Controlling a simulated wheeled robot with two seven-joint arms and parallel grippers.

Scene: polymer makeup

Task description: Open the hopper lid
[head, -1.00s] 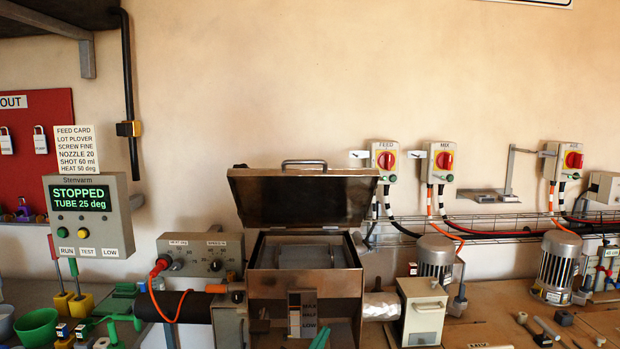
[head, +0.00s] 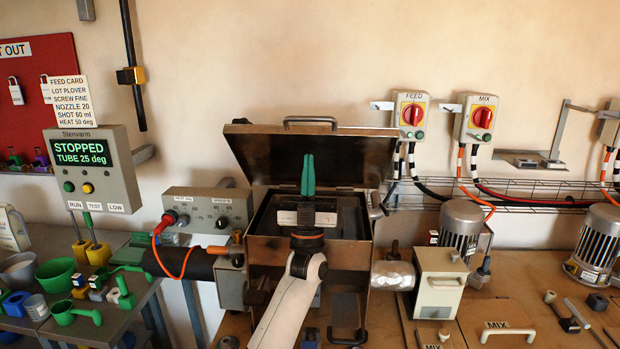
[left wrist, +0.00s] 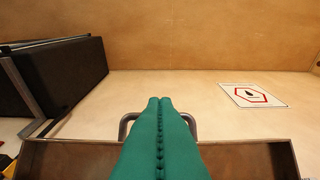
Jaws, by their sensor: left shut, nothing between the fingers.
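The hopper lid (head: 352,158) is a brown metal cover. It stands raised and tilted back at the rear of the metal hopper (head: 345,255), so the hopper's top is open. Its grey bar handle (head: 312,121) is on the upper edge. My left gripper (head: 308,158) has teal fingers, shut and empty, pointing up in front of the lid's inner face. In the left wrist view the fingers (left wrist: 163,102) overlap the handle (left wrist: 192,122) and the lid's edge (left wrist: 60,158); I cannot tell whether they touch. My left arm hides part of the hopper's front. My right gripper is out of view.
A control box (head: 212,211) and a screen reading STOPPED (head: 82,154) stand to the left. A cream box (head: 440,283) and a motor (head: 461,222) stand to the right. A wire tray (head: 530,191) runs along the wall.

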